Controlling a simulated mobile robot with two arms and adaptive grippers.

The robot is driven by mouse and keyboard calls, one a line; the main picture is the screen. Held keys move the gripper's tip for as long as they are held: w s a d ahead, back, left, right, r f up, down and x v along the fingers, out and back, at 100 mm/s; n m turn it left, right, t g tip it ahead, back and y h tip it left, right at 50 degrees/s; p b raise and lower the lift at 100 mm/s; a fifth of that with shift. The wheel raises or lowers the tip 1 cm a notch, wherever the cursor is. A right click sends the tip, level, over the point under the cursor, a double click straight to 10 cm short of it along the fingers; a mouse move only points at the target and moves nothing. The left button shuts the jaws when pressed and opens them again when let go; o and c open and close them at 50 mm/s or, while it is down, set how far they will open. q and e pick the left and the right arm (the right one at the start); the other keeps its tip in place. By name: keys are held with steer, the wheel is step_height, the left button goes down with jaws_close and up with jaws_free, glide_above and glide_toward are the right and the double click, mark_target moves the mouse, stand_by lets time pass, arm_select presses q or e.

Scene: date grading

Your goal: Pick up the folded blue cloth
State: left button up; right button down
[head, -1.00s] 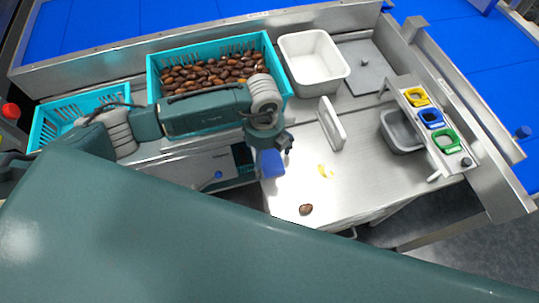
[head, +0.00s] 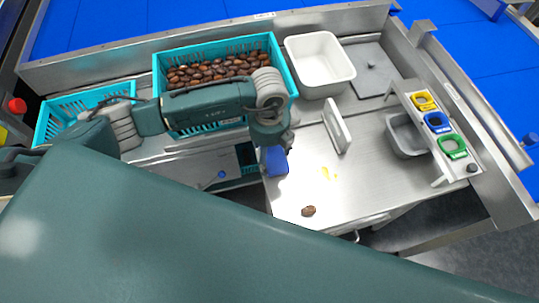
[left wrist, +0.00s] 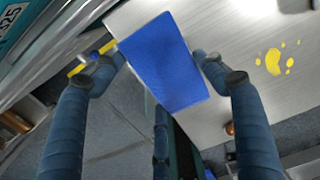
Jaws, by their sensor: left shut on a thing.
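The folded blue cloth (head: 274,161) is at the left edge of the steel worktop in the head view. In the left wrist view the cloth (left wrist: 165,62) is a flat blue rectangle between the two dark fingers. My left gripper (left wrist: 160,72) is shut on it, one finger at each side. In the head view the left gripper (head: 272,140) hides the cloth's upper part. Whether the cloth is clear of the worktop is hard to tell. My right gripper is not in view.
A turquoise crate of dates (head: 284,60) and a white tub (head: 318,92) stand behind. A white upright plate (head: 337,126), a grey bin (head: 405,137) and a rack with coloured rings (head: 433,121) stand right. One date (head: 308,211) and a yellow smear (head: 328,174) are on the worktop.

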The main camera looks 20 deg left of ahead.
mark_target(269, 155)
arm_select(q)
step_height(269, 155, up, 17)
steer(key=b, duration=0.2)
steer(key=shift+r+b, duration=0.2)
steer(key=shift+b, duration=0.1)
steer(key=shift+r, duration=0.4)
steer(key=shift+o, duration=0.4)
steer(key=shift+c, duration=0.4)
